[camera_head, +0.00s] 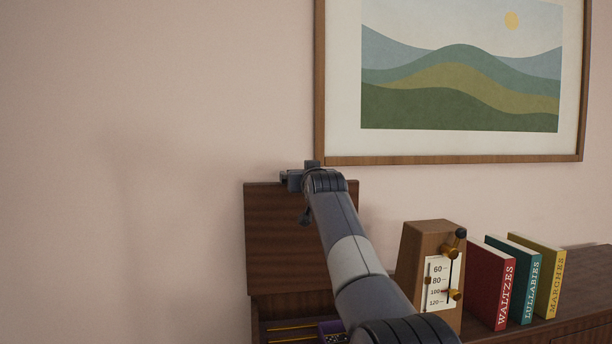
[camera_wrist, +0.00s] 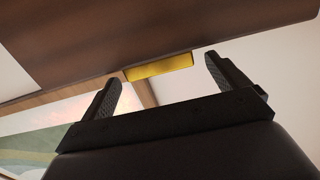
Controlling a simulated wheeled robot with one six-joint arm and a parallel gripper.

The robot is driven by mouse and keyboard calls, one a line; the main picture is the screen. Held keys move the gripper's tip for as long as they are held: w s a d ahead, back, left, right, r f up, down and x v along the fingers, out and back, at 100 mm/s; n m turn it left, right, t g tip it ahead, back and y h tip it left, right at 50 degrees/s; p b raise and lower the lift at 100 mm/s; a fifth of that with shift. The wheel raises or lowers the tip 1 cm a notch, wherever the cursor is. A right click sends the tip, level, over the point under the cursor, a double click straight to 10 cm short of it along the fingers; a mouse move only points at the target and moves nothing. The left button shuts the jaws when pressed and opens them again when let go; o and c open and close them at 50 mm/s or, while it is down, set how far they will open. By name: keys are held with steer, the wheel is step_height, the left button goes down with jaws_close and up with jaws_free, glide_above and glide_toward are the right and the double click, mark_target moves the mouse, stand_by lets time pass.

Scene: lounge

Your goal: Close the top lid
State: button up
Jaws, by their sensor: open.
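The top lid (camera_head: 280,235) is a dark wooden panel standing raised, nearly upright, at the back of a wooden box (camera_head: 290,302) in the head view. My gripper (camera_head: 291,180) is at the lid's upper edge, with my arm crossing in front of the lid's right side. In the wrist view the lid (camera_wrist: 150,35) fills the top. A yellow tab (camera_wrist: 160,67) shows at its edge, between the two spread fingers of my gripper (camera_wrist: 161,71). The fingers are open; I cannot tell whether they touch the lid. My arm hides part of the box.
A wooden metronome (camera_head: 413,262) and red (camera_head: 490,285), green (camera_head: 522,280) and yellow (camera_head: 548,275) books stand right of the box on a wooden cabinet top (camera_head: 590,285). A framed landscape picture (camera_head: 450,159) hangs on the wall above. The wall area at left is bare.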

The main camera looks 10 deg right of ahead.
steer(key=shift+c, duration=0.4)
steer(key=c, duration=1.3)
steer(key=shift+s+f, duration=0.1)
